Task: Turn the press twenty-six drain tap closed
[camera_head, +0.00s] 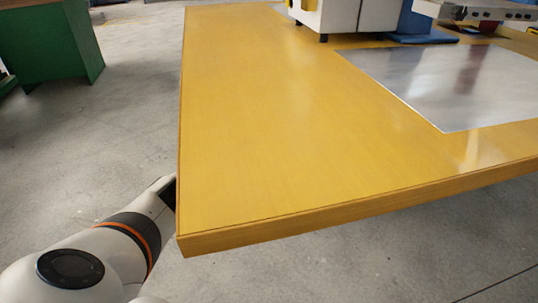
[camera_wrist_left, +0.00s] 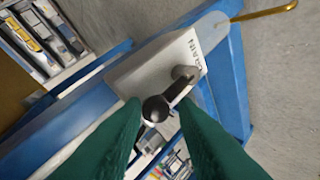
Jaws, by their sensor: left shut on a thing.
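The drain tap shows in the left wrist view as a dark lever with a round black knob (camera_wrist_left: 155,109) at its near end and a grey pivot (camera_wrist_left: 186,73) at its far end. It sits on a pale plate (camera_wrist_left: 150,72) lettered "DRAIN", fixed to a blue frame. My left gripper (camera_wrist_left: 160,103) has its green fingers on either side of the knob and is shut on the tap lever. In the head view my left arm reaches down beside the table's left edge; its gripper and the tap are hidden there. My right gripper is not in view.
A yellow table (camera_head: 260,120) fills the head view, with a metal sheet (camera_head: 455,85) and a white machine (camera_head: 340,15) on it. A green cabinet (camera_head: 45,45) stands at the far left. Blue frame bars (camera_wrist_left: 232,80) and a brass-coloured rod (camera_wrist_left: 265,12) lie near the tap.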

